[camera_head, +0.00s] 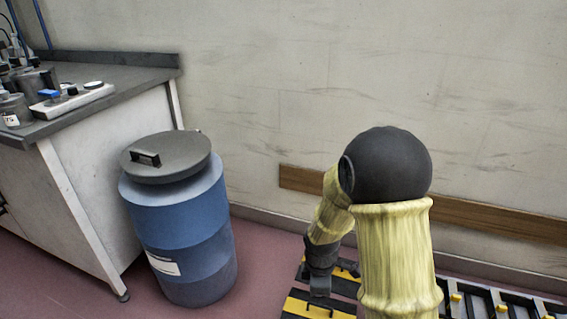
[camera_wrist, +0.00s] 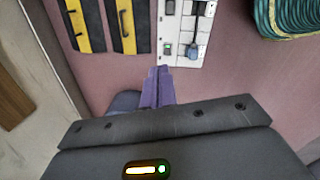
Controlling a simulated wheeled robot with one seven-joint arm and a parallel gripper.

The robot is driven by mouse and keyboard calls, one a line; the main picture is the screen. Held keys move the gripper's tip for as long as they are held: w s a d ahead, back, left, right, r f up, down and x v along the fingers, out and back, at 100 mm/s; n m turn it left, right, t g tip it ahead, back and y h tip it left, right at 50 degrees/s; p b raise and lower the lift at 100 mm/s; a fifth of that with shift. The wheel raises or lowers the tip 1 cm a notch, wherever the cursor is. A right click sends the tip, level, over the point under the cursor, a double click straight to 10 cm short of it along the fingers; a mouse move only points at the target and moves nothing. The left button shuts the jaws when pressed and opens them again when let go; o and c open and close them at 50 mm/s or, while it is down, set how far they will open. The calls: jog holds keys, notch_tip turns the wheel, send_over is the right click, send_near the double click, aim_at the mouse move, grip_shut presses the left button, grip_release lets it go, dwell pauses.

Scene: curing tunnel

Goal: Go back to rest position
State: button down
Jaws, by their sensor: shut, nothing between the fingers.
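My gripper (camera_head: 320,284) hangs at the end of my bent yellow arm, low in the head view. It is above the floor beside yellow-and-black striped pieces (camera_head: 303,308). In the wrist view my gripper's purple fingers (camera_wrist: 157,88) are together and empty. They point down toward the reddish floor, with the lower edge of a white panel (camera_wrist: 183,58) close to them in the picture. My arm hides part of the floor and wall in the head view.
A blue drum (camera_head: 185,235) with a grey lid (camera_head: 165,157) stands left of my arm, beside a bench (camera_head: 92,190). A wall with a wooden rail (camera_head: 480,217) is behind. A teal coil (camera_wrist: 288,17) lies upper right in the wrist view. Open floor lies between drum and arm.

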jog(key=s+d+r+m+t+p, duration=0.1)
jog(key=s+d+r+m+p, duration=0.3)
jog(key=r+m, duration=0.5)
jog(key=s+d+r+m+t+p, duration=0.1)
jog(key=s+d+r+m+p, duration=0.1)
jog(key=s+r+m, duration=0.5)
notch_tip(320, 180, up, 38)
jog(key=w+m+p, duration=0.1)
jog(key=p, duration=3.5)
jog(key=shift+r+y+p, duration=0.15)
jog(key=shift+y+p, duration=0.15)
jog(key=shift+d, duration=0.1)
